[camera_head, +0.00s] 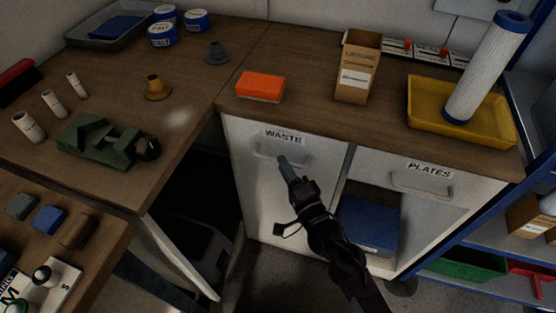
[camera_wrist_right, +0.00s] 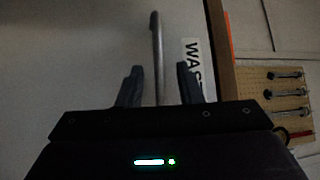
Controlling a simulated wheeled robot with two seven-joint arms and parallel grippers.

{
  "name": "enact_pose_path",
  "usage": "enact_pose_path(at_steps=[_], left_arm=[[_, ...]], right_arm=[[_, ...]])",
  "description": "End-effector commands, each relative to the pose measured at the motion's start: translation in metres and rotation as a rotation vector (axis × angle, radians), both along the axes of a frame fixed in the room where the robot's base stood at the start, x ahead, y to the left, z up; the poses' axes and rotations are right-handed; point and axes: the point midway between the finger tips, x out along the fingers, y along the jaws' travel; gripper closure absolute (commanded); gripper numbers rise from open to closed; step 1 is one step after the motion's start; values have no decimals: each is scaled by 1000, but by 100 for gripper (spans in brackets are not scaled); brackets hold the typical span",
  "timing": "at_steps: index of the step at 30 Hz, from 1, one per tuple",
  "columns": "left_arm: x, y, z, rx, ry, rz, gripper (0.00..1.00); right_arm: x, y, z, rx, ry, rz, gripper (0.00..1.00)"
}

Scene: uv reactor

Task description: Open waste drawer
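The white waste drawer (camera_head: 262,205) has a "WASTE" label (camera_head: 283,136) and a pale bar handle (camera_head: 266,154) near its top. Its front looks flush under the worktop. My right gripper (camera_head: 283,161) is at the handle. In the right wrist view, my right gripper (camera_wrist_right: 159,80) is open, with one finger on each side of the handle bar (camera_wrist_right: 155,35). The bar runs between the fingers, and I cannot tell whether either finger touches it. My left gripper is in neither view.
To the right is the "PLATES" drawer (camera_head: 430,200) above a blue bin (camera_head: 368,226). An orange box (camera_head: 260,87), a cardboard carton (camera_head: 358,68) and a yellow tray (camera_head: 488,134) stand on the worktop above. Dark open space lies left of the waste drawer.

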Motion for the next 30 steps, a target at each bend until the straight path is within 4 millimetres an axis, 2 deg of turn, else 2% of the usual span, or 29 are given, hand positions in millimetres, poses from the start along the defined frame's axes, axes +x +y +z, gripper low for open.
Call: enact_pose_path(at_steps=[3,6,16,24,30], left_arm=[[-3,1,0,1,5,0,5],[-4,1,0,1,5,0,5],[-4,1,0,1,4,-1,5],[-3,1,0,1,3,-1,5],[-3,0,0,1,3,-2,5]], right_arm=[[15,8,3,0,-1,0,67],[22,12,3,0,0,1,67],[26,14,3,-2,2,0,67],[26,14,3,-2,2,-1,100],[26,14,3,-2,2,-1,100]])
